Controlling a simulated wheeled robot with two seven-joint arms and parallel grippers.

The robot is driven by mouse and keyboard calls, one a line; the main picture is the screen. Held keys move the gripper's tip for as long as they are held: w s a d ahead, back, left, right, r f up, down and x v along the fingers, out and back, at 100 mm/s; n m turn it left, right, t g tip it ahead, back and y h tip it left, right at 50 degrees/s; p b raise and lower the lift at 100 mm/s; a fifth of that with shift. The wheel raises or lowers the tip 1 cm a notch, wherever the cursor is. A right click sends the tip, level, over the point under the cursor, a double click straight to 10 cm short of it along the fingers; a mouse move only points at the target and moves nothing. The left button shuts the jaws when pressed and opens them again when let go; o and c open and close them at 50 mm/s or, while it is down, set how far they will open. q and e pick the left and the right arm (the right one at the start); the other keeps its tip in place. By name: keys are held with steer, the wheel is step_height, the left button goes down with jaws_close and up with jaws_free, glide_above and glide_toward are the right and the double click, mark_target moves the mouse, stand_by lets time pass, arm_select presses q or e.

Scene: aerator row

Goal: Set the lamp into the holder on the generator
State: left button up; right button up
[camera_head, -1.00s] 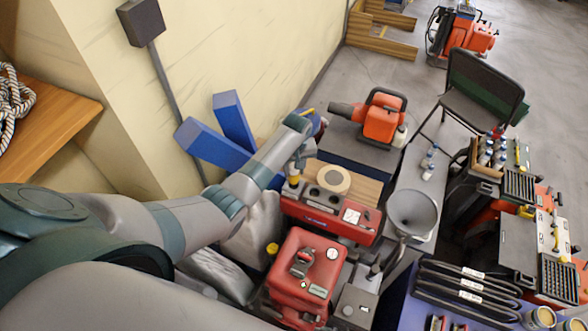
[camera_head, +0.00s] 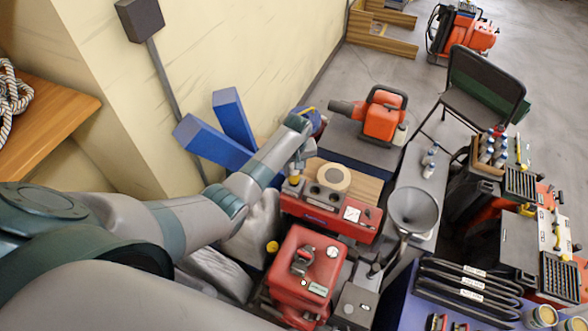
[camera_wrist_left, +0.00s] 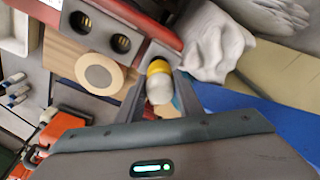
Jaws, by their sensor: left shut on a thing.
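The lamp (camera_wrist_left: 159,84), with a yellow collar and a pale rounded end, is between the fingers of my left gripper (camera_wrist_left: 158,98) in the left wrist view. In the head view only a small yellow part of the lamp (camera_head: 294,180) shows under my left gripper (camera_head: 296,174). The gripper is shut on it. The red generator (camera_head: 342,226) carries a grey holder block (camera_head: 325,198) with round sockets. Two sockets show empty in the left wrist view (camera_wrist_left: 100,32). The lamp is at the block's left end in the head view; whether it is seated or just above is hidden. My right gripper is not in view.
A cream disc (camera_head: 333,178) lies on a wooden board (camera_head: 362,186) behind the holder. A red fuel can (camera_head: 312,262) stands in front of the generator, and a grey funnel (camera_head: 412,208) to the right. Blue beams (camera_head: 208,142) lean by the wall.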

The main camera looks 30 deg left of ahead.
arm_select(q)
steer(key=shift+f+b, duration=0.85)
steer(key=shift+f, duration=0.65)
steer(key=o, duration=1.1)
steer(key=shift+o, duration=0.2)
steer(key=shift+r, duration=0.1)
steer(key=shift+d+r, duration=0.1)
steer(key=shift+r, duration=0.7)
step_height(320, 180, up, 16)
steer(key=s+d+b, duration=0.1)
steer(key=b, duration=0.1)
steer(key=shift+s+d+f, duration=0.15)
steer(key=shift+s+f, duration=0.05)
steer(key=shift+s, duration=0.1)
